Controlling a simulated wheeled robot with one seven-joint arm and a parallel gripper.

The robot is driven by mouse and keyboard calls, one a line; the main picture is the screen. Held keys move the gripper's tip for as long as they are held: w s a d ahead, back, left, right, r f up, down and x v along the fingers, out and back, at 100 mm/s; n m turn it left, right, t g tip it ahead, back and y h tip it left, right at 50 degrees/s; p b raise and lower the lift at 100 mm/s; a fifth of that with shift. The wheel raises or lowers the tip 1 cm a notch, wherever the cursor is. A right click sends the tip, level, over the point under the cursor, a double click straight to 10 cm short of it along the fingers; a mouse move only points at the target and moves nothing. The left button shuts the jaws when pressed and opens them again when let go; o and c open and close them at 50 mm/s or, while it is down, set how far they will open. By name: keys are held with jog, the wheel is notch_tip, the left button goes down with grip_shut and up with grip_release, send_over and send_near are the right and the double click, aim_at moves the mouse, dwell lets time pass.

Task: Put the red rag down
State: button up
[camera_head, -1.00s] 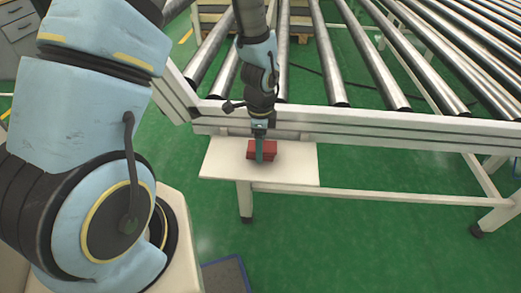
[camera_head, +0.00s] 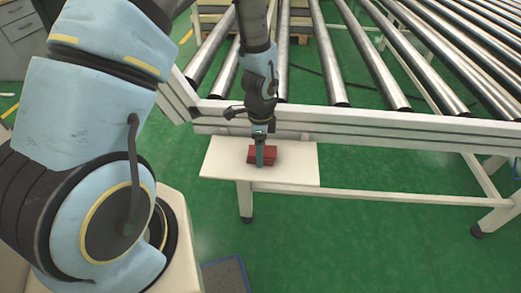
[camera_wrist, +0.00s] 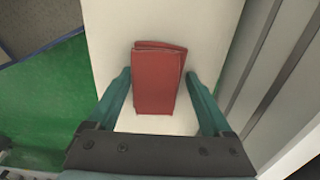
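The red rag (camera_head: 270,157) is a folded, flat stack lying on the white shelf board (camera_head: 222,160) in the head view. In the wrist view the red rag (camera_wrist: 158,80) lies between the two teal fingers of my gripper (camera_wrist: 159,76). The fingers are spread, with a narrow strip of white board showing on each side of the rag. In the head view my gripper (camera_head: 260,155) points down over the rag and its fingers hide part of it.
A roller conveyor (camera_head: 350,120) with metal rollers stands directly behind the board. The board has bare room to the right of the rag. Green floor (camera_head: 330,240) lies in front, with a dark blue-edged mat (camera_head: 225,275) on it.

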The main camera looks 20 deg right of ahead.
jog(key=shift+s+a+f, duration=0.2)
jog(key=shift+s+f, duration=0.2)
jog(key=shift+f, duration=0.1)
jog(key=shift+w+r+p, duration=0.1)
jog(key=shift+r+p, duration=0.2)
jog(key=shift+r, duration=0.3)
notch_tip(320, 180, up, 12)
jog(key=a+r+n, duration=0.4)
jog(key=a+n, duration=0.7)
jog(key=a, duration=0.1)
jog(key=w+a+r+n+t, duration=0.1)
jog(key=a+r+n, duration=0.4)
jog(key=a+n, duration=0.6)
jog(key=shift+w+a+r, duration=0.2)
jog(key=shift+a+r, duration=0.05)
jog(key=shift+a, duration=0.7)
notch_tip(320, 180, up, 3)
jog(key=p, duration=0.2)
jog(key=shift+p, duration=0.35)
